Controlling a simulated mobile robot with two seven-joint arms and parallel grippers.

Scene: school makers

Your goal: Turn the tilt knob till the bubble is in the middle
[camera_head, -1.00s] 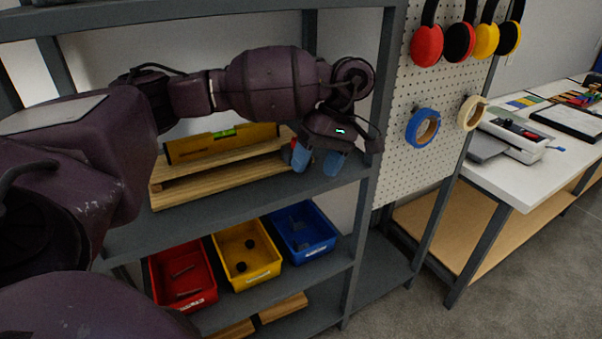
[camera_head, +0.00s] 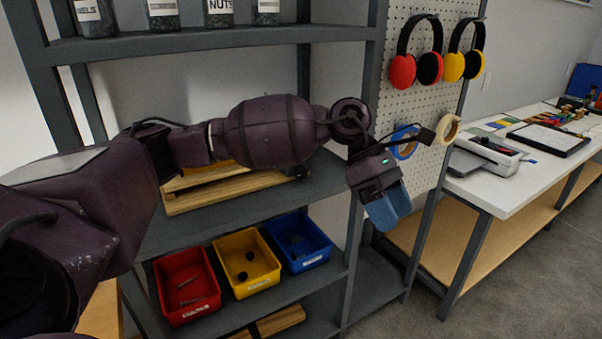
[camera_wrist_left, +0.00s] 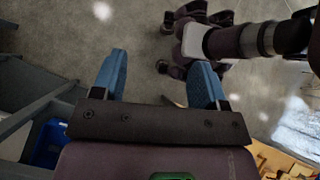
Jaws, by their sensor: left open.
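The wooden tilt stand (camera_head: 240,188) sits on the grey middle shelf, and my own left arm crosses in front of it. Only a small yellow piece of the spirit level (camera_head: 226,164) shows under the arm; its bubble is hidden. A small dark part at the stand's right end may be the tilt knob, but I cannot tell. My left gripper (camera_head: 388,214) points downward to the right of the stand, by the shelf's right post and apart from the stand. In the left wrist view, its two blue fingers (camera_wrist_left: 160,65) are spread with nothing between them.
Red (camera_head: 187,284), yellow (camera_head: 245,262) and blue (camera_head: 298,243) bins stand on the lower shelf. The shelf post (camera_head: 363,120) and a pegboard (camera_head: 408,105) with headphones and tape rolls are close to the gripper. A white workbench (camera_head: 510,185) stands at right.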

